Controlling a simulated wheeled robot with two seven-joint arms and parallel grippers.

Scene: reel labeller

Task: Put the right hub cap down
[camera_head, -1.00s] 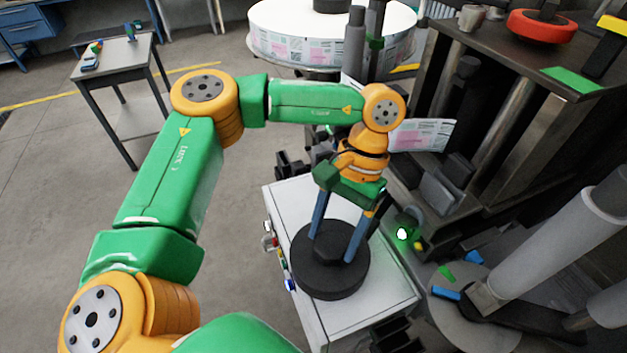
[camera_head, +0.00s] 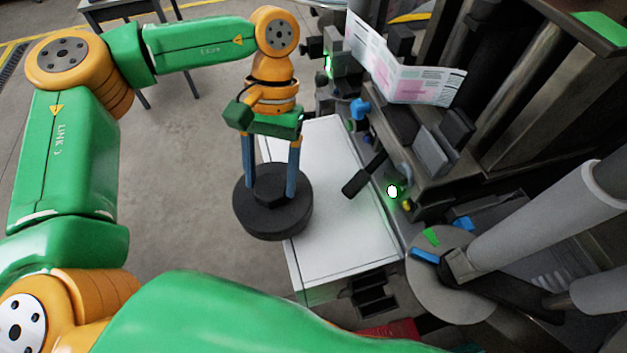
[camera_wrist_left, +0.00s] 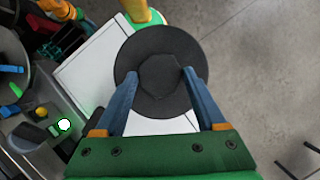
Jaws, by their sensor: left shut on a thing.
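The hub cap is a dark grey disc (camera_head: 272,222) with a raised, faceted hub in its middle. My left gripper (camera_head: 272,182) points down with its two blue fingers shut on that hub. The disc overlaps the left edge of the white cabinet top (camera_head: 345,215) in the head view, partly over the floor. I cannot tell how high it is above the top. In the left wrist view the hub cap (camera_wrist_left: 161,72) sits between the fingers, with the white top below it. My right gripper is not in view.
The labelling machine, with a printed label strip (camera_head: 415,83), stands right of the cabinet. A black lever (camera_head: 364,175) reaches over the cabinet's right edge. A round grey plate (camera_head: 455,290) with blue and green pieces lies at lower right. Much of the white top is bare.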

